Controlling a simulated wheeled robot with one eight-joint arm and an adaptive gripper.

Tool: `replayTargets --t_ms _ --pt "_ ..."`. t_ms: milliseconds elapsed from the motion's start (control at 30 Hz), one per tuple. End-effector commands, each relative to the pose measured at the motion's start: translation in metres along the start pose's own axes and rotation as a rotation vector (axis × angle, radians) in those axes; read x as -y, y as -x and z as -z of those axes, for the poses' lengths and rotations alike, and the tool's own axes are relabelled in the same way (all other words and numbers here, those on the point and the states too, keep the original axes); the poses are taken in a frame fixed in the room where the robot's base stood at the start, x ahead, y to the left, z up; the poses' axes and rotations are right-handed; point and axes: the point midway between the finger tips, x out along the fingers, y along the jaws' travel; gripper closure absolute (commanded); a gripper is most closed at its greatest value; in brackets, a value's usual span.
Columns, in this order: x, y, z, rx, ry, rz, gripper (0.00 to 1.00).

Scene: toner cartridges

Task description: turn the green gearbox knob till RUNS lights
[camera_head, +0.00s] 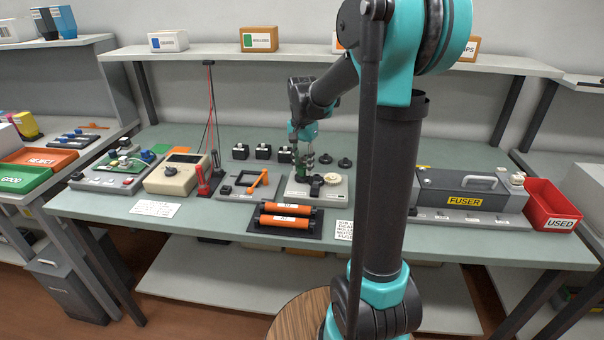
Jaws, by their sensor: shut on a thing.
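The gearbox (318,190) is a grey plate near the middle of the bench, with a cream gear (332,179) and a black part (317,185) on it. My gripper (302,167) points down over the back left of this plate. It is shut on a green thing at the knob's place (301,172), of which only a small green part shows between and below the fingers. The fingers hide most of the knob. I cannot make out a RUNS light, lit or unlit, at this size.
Left of the gearbox stand a plate with an orange lever (259,178) and a beige meter (178,174). Orange rollers (286,217) lie in front. A grey fuser (465,190) and a red USED bin (552,207) stand right. My arm's column hides part of the bench.

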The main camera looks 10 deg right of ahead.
Motion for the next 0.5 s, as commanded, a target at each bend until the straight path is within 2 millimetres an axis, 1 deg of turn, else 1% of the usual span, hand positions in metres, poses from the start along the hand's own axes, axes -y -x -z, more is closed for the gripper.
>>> replayTargets --t_ms 133,233,367,500 --pt "0.0001 0.0002 0.0002 0.000 -0.170 0.000 0.88" --pt "0.0002 0.0002 0.0002 0.000 -0.243 0.000 0.88" --pt "0.0002 0.0002 0.0003 0.000 -0.289 0.000 0.88" --pt "0.0002 0.0002 0.0003 0.000 -0.420 0.000 0.88"
